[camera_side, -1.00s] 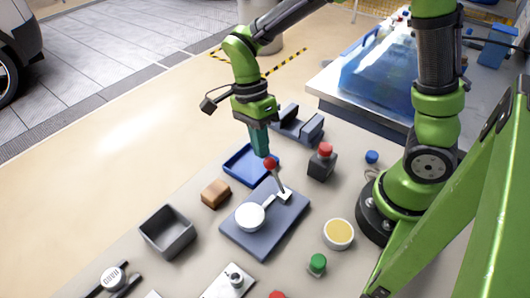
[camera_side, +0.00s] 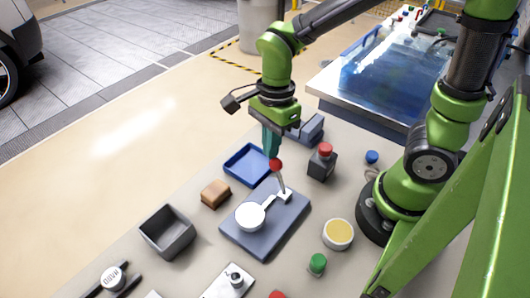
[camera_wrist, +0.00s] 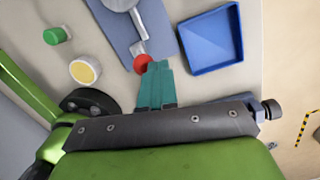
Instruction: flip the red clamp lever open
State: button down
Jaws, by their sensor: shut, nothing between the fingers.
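The red clamp lever has a red ball knob (camera_side: 275,164) on a thin grey shaft (camera_side: 281,182). It rises from a small bracket on the blue-grey plate (camera_side: 270,235), which also carries a round white cap (camera_side: 250,216). The shaft stands nearly upright, tilted slightly left. My gripper (camera_side: 272,153) is shut with nothing between its teal fingers. Its tips are right at the knob and look to be touching it. In the wrist view, the red knob (camera_wrist: 142,63) lies just beside the fingertips (camera_wrist: 157,66), partly overlapped by them.
A blue tray (camera_side: 240,177) and a brown block (camera_side: 215,194) lie left of the lever. A grey bin (camera_side: 149,241), a yellow-filled cup (camera_side: 338,234) and a green cap (camera_side: 317,263) stand around the plate.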

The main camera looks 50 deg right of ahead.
jog(key=s, duration=0.6)
jog(key=shift+s+r, duration=0.2)
jog(key=shift+r, duration=1)
jog(key=s+d+r, duration=0.2)
jog(key=s+r, duration=0.1)
jog(key=r, duration=0.8)
jog(key=shift+s+d+r, duration=0.2)
jog(key=shift+s+r, duration=0.05)
jog(key=shift+r, duration=0.05)
